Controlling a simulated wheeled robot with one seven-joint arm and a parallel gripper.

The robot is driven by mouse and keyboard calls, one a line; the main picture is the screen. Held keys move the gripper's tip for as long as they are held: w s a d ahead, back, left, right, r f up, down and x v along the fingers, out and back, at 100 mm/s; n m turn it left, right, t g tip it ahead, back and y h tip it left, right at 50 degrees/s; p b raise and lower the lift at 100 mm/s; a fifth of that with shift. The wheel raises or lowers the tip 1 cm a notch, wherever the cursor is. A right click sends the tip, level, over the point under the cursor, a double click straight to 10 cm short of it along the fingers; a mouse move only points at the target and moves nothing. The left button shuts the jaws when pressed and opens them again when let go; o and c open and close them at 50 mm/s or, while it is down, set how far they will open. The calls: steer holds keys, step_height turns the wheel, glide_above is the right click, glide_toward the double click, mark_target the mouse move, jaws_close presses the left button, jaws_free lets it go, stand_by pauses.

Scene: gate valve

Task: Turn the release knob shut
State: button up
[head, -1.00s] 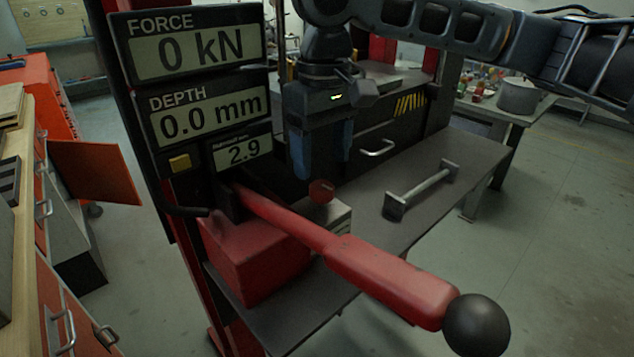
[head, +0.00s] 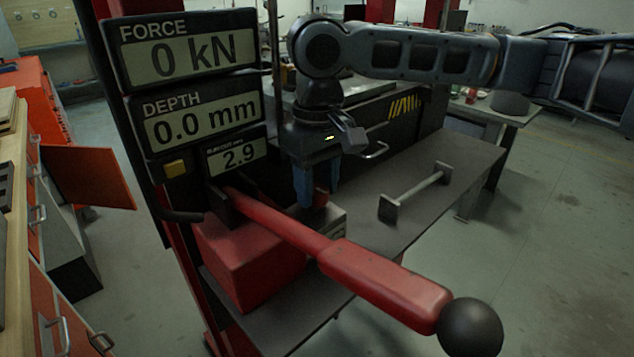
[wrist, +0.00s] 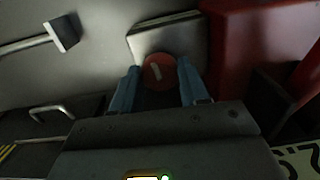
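The release knob (wrist: 154,68) is a small round red knob with a short pale mark on its face. It sits on a grey block (wrist: 150,38) beside the red housing (head: 245,255). In the head view the knob (head: 321,198) is partly hidden by my fingers. My gripper (head: 318,195) points down at the knob. In the wrist view my gripper's two blue fingers (wrist: 158,80) stand on either side of the knob, open, with narrow gaps visible. I cannot tell how far down the fingertips reach along it.
A long red lever (head: 380,285) with a black ball end crosses in front of the knob. A metal bar handle (head: 420,190) lies on the grey bench (head: 455,165) to the right. The display panel (head: 190,55) reads 0 kN and 0.0 mm, and stands left of my gripper.

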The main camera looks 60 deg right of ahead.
mark_target(317, 189)
steer(key=c, duration=0.5)
steer(key=shift+r+m+p, duration=0.15)
steer(key=shift+m+p, duration=0.25)
steer(key=shift+m, duration=0.4)
steer(key=o, duration=1)
steer(key=shift+o, duration=0.2)
steer(key=shift+r, duration=3.8)
steer(key=shift+f, duration=0.1)
